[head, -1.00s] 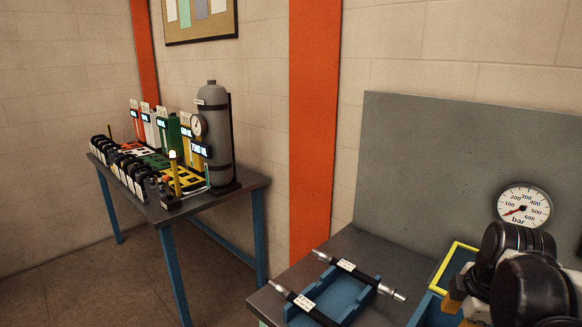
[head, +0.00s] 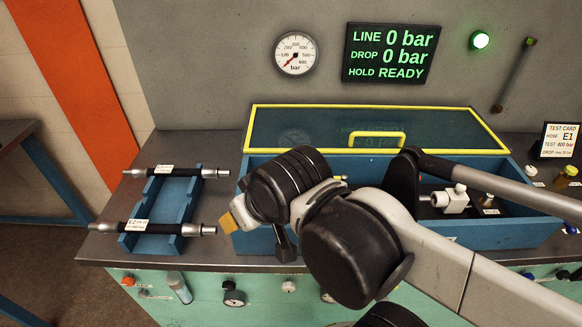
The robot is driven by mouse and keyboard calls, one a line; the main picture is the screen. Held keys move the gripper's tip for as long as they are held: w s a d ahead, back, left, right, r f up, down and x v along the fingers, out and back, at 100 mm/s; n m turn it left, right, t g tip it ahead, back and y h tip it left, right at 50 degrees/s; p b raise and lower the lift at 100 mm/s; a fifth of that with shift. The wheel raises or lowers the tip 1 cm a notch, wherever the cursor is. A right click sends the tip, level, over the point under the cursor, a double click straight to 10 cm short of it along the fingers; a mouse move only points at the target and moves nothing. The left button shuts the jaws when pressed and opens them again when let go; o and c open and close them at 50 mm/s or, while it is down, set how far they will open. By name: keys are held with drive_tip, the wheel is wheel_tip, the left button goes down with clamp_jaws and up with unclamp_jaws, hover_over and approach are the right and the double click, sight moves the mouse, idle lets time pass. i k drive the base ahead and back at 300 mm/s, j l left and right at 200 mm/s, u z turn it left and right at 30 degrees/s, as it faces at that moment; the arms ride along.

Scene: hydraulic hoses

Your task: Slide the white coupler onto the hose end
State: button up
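A white coupler (head: 450,199) sits at the right inside the blue test box, with a small knob on top and a metal stub toward the left. Two black hoses with metal ends lie across a blue cradle at the left: a rear hose (head: 187,171) and a front hose (head: 165,228) with a white tag reading E2. Which hose end is meant cannot be told. My gripper (head: 285,245) is a dark, partly hidden shape below my wrist, in front of the box. Its fingers are not clear, nor whether it holds anything.
The blue box (head: 520,233) has a raised yellow-framed clear lid (head: 290,131). A wall gauge (head: 296,54) and a display (head: 389,53) reading 0 bar and READY hang behind. A test card (head: 556,141) reads E1, 400 bar. My arm crosses the box's front.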

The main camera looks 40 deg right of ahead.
sight(450, 201)
drive_tip(key=z, duration=2.45)
